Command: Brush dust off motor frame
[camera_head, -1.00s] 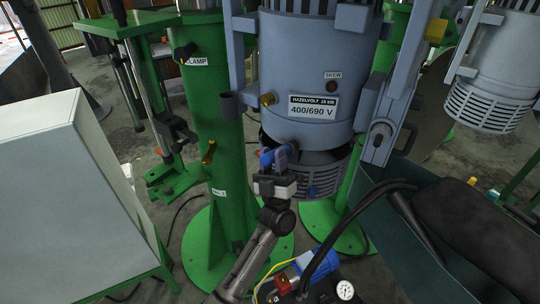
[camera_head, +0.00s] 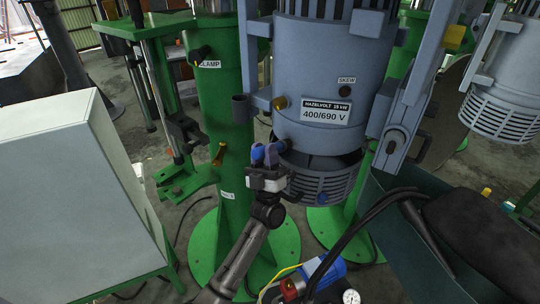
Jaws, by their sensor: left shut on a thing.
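The motor frame (camera_head: 325,75) is a large blue-grey cylinder with a "400/690 V" plate (camera_head: 325,113), hanging upright in the middle of the head view. A slotted ring (camera_head: 325,185) is at its lower end. I cannot make out dust on it. My left gripper (camera_head: 269,153) is at the lower left of the motor, in front of the gap above the ring. It is shut on a small blue thing, mostly hidden by the fingers; I cannot tell whether it is a brush or whether it touches the motor. My right gripper is out of view.
A green column (camera_head: 228,130) with a round foot stands behind my left arm. A pale cabinet (camera_head: 60,180) fills the left. A second motor (camera_head: 508,80) hangs at the right. A green bench (camera_head: 425,245) with black hoses and a dark pad (camera_head: 485,235) is at the lower right.

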